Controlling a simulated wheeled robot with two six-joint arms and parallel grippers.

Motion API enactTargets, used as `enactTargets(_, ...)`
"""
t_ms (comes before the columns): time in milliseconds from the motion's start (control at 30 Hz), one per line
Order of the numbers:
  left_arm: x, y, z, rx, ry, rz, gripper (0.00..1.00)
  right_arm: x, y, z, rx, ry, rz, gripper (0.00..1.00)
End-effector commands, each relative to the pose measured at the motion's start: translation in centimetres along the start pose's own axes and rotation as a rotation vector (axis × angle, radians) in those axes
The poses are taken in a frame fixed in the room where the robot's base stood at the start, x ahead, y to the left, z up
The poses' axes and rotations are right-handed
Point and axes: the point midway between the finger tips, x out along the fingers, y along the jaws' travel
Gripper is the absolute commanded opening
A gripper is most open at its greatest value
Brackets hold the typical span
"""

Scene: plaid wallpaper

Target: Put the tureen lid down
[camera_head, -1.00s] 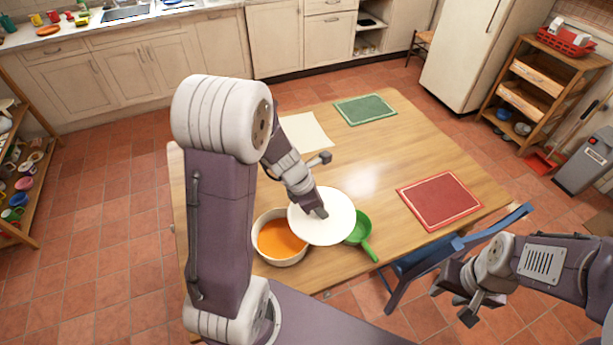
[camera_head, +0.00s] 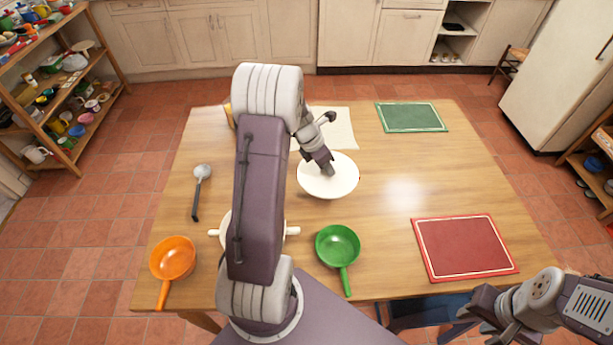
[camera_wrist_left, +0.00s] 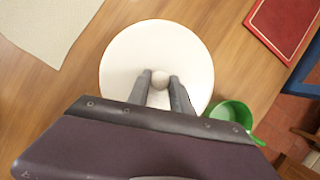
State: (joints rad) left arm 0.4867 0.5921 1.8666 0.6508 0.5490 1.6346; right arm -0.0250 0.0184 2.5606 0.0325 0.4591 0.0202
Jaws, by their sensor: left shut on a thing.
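The tureen lid (camera_head: 345,182) is a round white disc with a pale knob, seen over the middle of the table near the cream mat. My left gripper (camera_head: 328,168) is shut on its knob; the wrist view shows both fingers (camera_wrist_left: 160,82) on either side of the knob. The lid looks about level. I cannot tell whether its underside touches the table. The white tureen (camera_head: 292,231) is mostly hidden behind my left arm, with its side handles showing. My right gripper (camera_head: 468,325) is at the lower right, away from the lid; its fingers are unclear.
A green pan (camera_head: 338,246) stands right of the tureen, an orange pan (camera_head: 173,258) and a ladle (camera_head: 199,190) left. A cream mat (camera_head: 342,128) lies behind the lid, a green mat (camera_head: 411,117) and a red mat (camera_head: 464,248) to the right. Wood right of the lid is clear.

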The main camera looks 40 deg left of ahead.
Motion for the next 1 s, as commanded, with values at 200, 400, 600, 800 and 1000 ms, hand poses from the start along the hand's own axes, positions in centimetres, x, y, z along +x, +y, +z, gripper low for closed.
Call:
enactTargets(200, 2.4, 5.0, -2.4, -0.005, 0.001, 0.001, 0.0, 0.1, 0.0, 0.0, 0.0, 0.0, 0.0, 0.36)
enactTargets(400, 4.6, 9.7, -4.4, -0.001, 0.0, 0.002, 0.0, -0.1, 0.0, 0.0, 0.0, 0.0, 0.0, 0.36)
enactTargets(600, 5.3, 11.2, -5.1, 0.001, 0.0, 0.0, 0.0, -0.1, 0.0, 0.0, 0.0, 0.0, 0.0, 0.36)
enactTargets(800, 6.8, 11.1, -5.7, 0.0, 0.001, -0.003, 0.0, 0.0, 0.0, 0.0, 0.0, 0.0, 0.0, 0.36)
enactTargets(1000, 9.0, 11.1, -6.6, 0.001, 0.0, 0.001, 0.0, 0.0, 0.0, 0.0, 0.0, 0.0, 0.0, 0.36)
